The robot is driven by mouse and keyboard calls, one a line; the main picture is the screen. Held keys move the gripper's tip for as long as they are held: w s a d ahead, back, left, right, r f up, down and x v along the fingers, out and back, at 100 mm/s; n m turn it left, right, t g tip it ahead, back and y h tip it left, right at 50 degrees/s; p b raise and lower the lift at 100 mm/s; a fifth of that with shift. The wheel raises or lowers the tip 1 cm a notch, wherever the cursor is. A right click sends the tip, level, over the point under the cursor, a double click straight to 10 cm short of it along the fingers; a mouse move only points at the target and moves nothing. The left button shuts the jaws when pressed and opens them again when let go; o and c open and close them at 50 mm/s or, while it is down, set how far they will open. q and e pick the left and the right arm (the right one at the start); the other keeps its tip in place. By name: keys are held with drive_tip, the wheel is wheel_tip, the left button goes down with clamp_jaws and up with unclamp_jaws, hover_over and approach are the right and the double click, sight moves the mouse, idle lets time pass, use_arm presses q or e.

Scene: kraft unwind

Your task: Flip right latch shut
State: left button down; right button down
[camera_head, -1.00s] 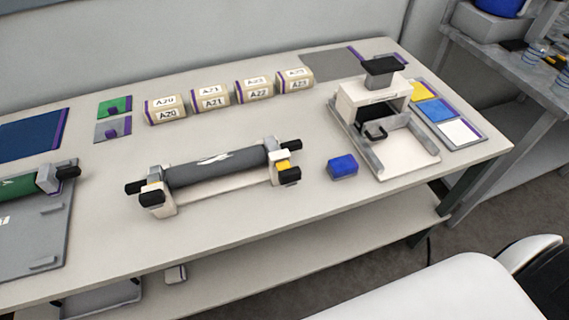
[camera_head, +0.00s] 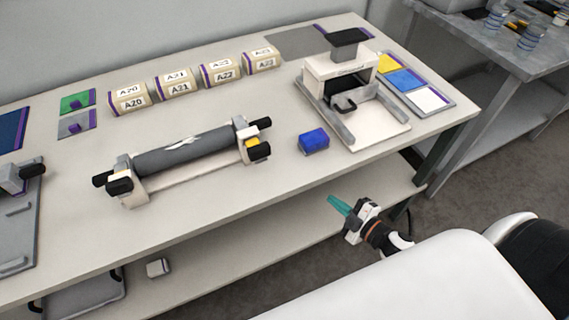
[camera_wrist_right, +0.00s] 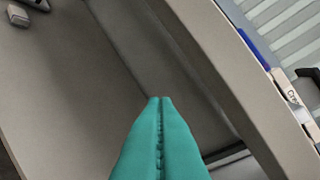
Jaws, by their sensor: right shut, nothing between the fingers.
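The unwind stand (camera_head: 190,172) sits on the table with a dark grey roll (camera_head: 183,152) lying across its two end supports. The right latch (camera_head: 257,149) is a black handle with a yellow part beside it, at the roll's right end. Whether it is open or shut I cannot tell. A similar black latch (camera_head: 119,184) is at the left end. My right gripper (camera_head: 340,205) has teal fingers, closed together and empty, in front of the table's front edge and well to the right of the stand. Its fingers also show in the right wrist view (camera_wrist_right: 160,130). My left gripper is out of view.
A blue block (camera_head: 313,141) lies between the stand and a white press-like device (camera_head: 340,78). Several labelled boxes (camera_head: 177,87) line the back. The table's front edge and lower shelf (camera_head: 215,238) are near my right gripper.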

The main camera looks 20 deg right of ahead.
drive_tip(key=s+a+r+n+g+y, duration=0.1)
drive_tip(key=s+a+r+n+y, duration=0.1)
drive_tip(key=r+n, duration=0.5)
drive_tip(key=s+a+r+n+g+y+b, duration=0.1)
drive_tip(key=a+r+n+y, duration=0.4)
drive_tip(key=r, duration=0.7)
drive_tip(key=shift+s+a+n+g+y, duration=0.2)
drive_tip(key=shift+s+n+g+y, duration=0.2)
drive_tip(key=shift+s+n+y, duration=0.45)
drive_tip(key=shift+r, duration=0.15)
drive_tip(key=p, duration=0.3)
approach(257, 155)
drive_tip(key=a, duration=0.4)
drive_tip(key=w, duration=0.3)
drive_tip(key=shift+a+r, duration=0.1)
drive_tip(key=shift+a, duration=0.05)
drive_tip(key=shift+w, duration=0.45)
